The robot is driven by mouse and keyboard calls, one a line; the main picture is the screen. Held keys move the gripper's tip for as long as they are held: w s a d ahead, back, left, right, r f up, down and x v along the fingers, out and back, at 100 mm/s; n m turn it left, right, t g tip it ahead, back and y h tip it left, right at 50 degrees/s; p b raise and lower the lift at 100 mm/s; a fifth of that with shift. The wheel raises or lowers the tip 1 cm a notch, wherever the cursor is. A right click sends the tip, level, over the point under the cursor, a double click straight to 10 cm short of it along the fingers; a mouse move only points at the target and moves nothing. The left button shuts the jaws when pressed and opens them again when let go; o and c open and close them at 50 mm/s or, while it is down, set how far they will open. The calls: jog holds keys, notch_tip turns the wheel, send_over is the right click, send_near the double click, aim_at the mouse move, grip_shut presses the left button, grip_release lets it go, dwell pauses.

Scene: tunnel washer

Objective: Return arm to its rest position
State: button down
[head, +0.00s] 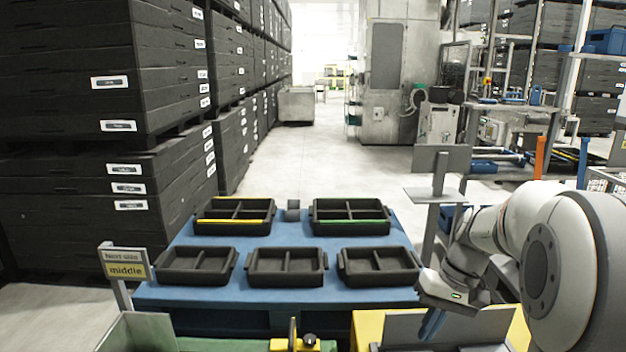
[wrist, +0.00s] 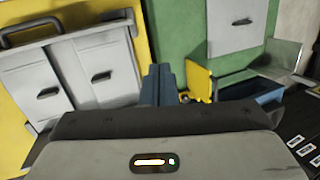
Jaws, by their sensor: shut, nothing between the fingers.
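My gripper (head: 432,324) is at the lower right in the head view, at the end of my white arm, pointing down beside the blue table's front right corner. Its blue fingers are together with nothing between them; they also show in the wrist view (wrist: 158,84). Below the gripper in the head view is a yellow surface (head: 366,328) with a grey panel on it. In the wrist view, a yellow panel (wrist: 78,18) with grey plates lies at left, and a green panel (wrist: 180,30) with a grey plate lies at right.
A blue table (head: 290,243) holds several black trays, including one with a yellow edge (head: 234,222) and one with a green edge (head: 350,226). A sign reading "middle" (head: 127,271) stands at its left. A grey post stand (head: 437,190) is near my arm.

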jog(key=s+a+r+t+h+p, duration=0.2)
jog(key=s+a, duration=0.1)
jog(key=s, duration=0.3)
jog(key=s+a+r+t+h+p, duration=0.1)
jog(key=s+a+r+p, duration=0.2)
jog(key=s, duration=0.4)
jog(key=shift+s+a+r+n+t+h, duration=0.25)
jog(key=shift+s+a+n+t+h, duration=0.05)
jog(key=shift+a+t+h, duration=0.1)
